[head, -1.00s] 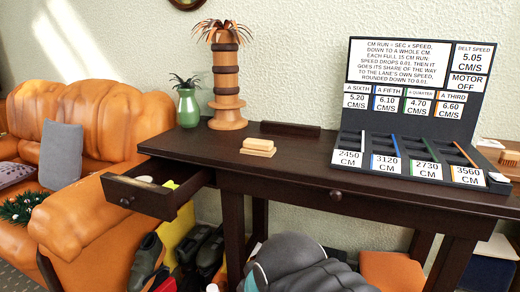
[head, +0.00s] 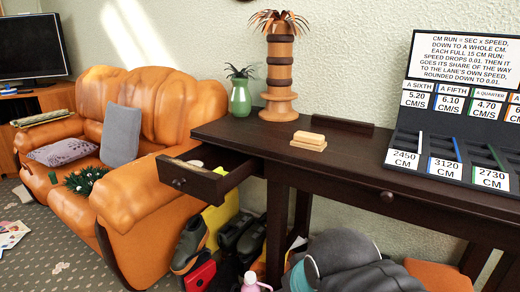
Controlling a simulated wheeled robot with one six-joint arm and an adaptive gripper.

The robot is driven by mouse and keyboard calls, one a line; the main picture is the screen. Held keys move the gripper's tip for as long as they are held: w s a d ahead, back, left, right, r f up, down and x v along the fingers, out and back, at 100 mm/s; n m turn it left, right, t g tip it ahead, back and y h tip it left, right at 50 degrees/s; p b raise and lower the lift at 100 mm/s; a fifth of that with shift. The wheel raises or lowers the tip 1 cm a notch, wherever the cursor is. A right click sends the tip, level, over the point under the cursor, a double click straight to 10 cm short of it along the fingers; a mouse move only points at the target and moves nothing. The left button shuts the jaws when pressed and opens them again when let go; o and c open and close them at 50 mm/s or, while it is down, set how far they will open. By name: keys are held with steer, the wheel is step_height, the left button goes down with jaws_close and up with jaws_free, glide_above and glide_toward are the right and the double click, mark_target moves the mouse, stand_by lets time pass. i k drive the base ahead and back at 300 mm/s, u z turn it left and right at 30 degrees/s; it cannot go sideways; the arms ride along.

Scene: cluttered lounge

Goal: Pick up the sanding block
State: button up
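A light wooden block (head: 308,141) with a layered, stepped shape lies on the dark brown table (head: 345,165); it looks like the sanding block. It sits left of the display board, in front of a low dark bar. Nothing touches it from above. My gripper is not in view, so whether it is open or shut does not show.
The table's drawer (head: 200,183) stands open on the left. A palm-topped wooden column (head: 279,75) and green vase (head: 240,100) stand behind the block. The display board (head: 465,60) fills the right. An orange sofa (head: 150,210) stands left; bags and bottles crowd the floor under the table.

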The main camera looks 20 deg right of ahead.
mark_target(304, 140)
steer(key=u, duration=0.05)
steer(key=k, duration=0.55)
steer(key=z, duration=0.65)
steer(key=i, duration=1.05)
steer(key=u, duration=0.75)
